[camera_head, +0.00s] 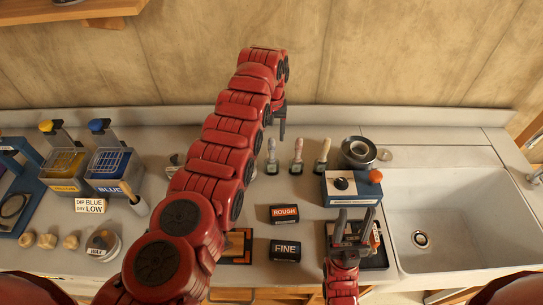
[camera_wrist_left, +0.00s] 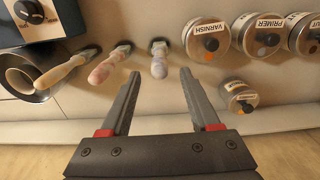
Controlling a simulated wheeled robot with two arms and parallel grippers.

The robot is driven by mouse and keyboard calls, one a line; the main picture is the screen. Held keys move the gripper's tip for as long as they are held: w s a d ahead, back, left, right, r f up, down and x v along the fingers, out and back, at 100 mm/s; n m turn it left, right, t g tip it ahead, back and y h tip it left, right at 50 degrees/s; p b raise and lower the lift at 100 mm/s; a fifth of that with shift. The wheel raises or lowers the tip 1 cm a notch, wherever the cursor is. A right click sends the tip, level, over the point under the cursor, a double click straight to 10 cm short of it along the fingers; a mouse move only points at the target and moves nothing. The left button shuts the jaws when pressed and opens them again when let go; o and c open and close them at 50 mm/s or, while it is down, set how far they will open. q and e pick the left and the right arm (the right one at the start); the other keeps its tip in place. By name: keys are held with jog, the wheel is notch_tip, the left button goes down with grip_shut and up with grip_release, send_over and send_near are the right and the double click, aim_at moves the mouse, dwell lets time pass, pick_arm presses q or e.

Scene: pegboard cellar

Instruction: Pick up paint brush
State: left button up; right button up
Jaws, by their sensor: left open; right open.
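Three brush-like tools with upright handles stand in a row at the back of the counter: a grey-blue one (camera_head: 272,152), a pinkish one (camera_head: 298,152) and a pale cream one (camera_head: 323,152). Their heads are too small to identify. My left gripper (camera_head: 282,132) is open and empty behind the row. In the left wrist view the grey-blue handle (camera_wrist_left: 158,60) lies just beyond the gap between its fingertips (camera_wrist_left: 158,74). The pinkish (camera_wrist_left: 106,66) and cream handles (camera_wrist_left: 64,74) are left of it. My right gripper (camera_head: 354,222) is open at the front, over a dark tray (camera_head: 376,262).
Labelled tins, VARNISH (camera_wrist_left: 207,40) and PRIMER (camera_wrist_left: 257,36), stand near the brushes. A metal ring-shaped container (camera_head: 358,152) and blue box (camera_head: 352,188) are to their right. ROUGH (camera_head: 284,213) and FINE (camera_head: 285,249) blocks lie in front. A sink (camera_head: 460,220) is at right.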

aim_at(272, 156)
pick_arm(q)
notch_tip(272, 156, down, 3)
jog(key=shift+s+r, duration=0.1)
notch_tip(272, 156, down, 2)
jog(key=shift+b, duration=0.75)
jog(key=shift+r, duration=0.1)
grip_shut()
dwell(0.5)
